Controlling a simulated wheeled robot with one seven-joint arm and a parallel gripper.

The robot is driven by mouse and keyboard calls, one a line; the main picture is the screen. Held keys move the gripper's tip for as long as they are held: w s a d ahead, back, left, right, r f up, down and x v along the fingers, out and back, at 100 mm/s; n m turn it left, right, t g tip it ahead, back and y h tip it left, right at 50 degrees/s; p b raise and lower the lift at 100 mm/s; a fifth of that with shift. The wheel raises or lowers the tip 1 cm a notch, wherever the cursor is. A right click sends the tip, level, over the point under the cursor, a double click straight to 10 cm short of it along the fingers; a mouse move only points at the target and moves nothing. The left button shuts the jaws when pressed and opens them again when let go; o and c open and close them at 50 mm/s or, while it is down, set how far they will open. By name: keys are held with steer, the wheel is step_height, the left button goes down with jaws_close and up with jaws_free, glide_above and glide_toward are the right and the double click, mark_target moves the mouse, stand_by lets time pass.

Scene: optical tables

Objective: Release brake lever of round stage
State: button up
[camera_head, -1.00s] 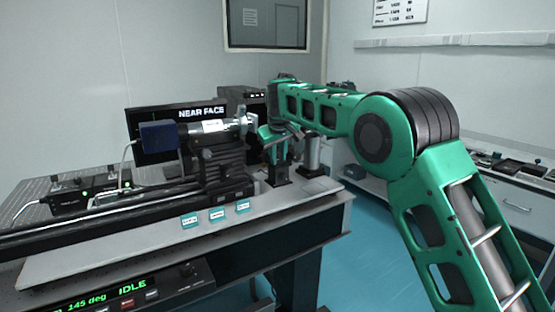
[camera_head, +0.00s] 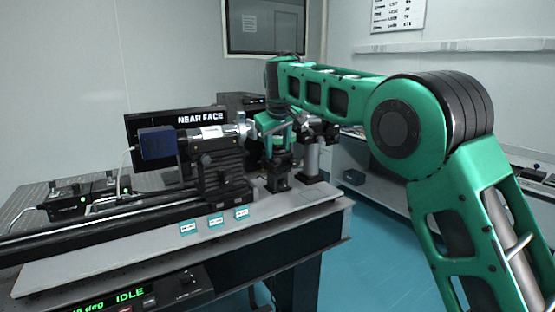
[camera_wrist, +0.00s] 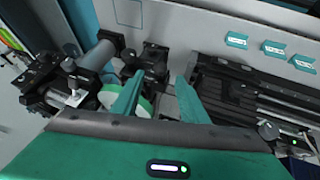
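My gripper (camera_wrist: 157,84) shows as two green fingers in the wrist view, spread apart with nothing seen gripped between them. In the head view my gripper (camera_head: 262,127) is just right of the silver barrel (camera_head: 215,132) of the blue-ended instrument. A round part with a green and white rim (camera_wrist: 143,106), perhaps the round stage, sits partly behind the left finger in the wrist view. I cannot make out the brake lever for certain. Whether a finger touches anything cannot be told.
A grey post (camera_head: 312,155) stands right of the gripper. The blue-ended instrument (camera_head: 157,142) sits on a black mount and rail. Labelled tags (camera_head: 216,221) lie along the bench front. A monitor (camera_head: 133,120) reads NEAR FACE. A controller (camera_head: 130,296) below shows IDLE.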

steer(key=shift+v, duration=1.35)
steer(key=s+d+f+m+g+h, duration=0.1)
steer(key=s+d+f+m, duration=0.1)
steer(key=s+d, duration=0.8)
steer(key=s+d+f+m+g, duration=0.1)
steer(key=s+d+f+m, duration=0.2)
steer(key=d, duration=1.2)
steer(key=s+d+f+m+g+h, duration=0.1)
steer(key=s+d+m+g, duration=0.1)
steer(key=s+d, duration=0.8)
steer(key=s+d+f+m, duration=0.2)
steer(key=s+d+f, duration=0.1)
steer(key=s, duration=0.7)
steer(key=s+d+f+m+g+y, duration=0.1)
steer(key=s+d+f+m, duration=0.1)
steer(key=s+f, duration=0.4)
steer(key=s+d+f+m+g, duration=0.1)
steer(key=s+d+f, duration=0.4)
steer(key=s, duration=1)
steer(key=shift+f+m+y, duration=0.25)
steer(key=shift+m+y, duration=0.05)
steer(key=shift+m, duration=0.3)
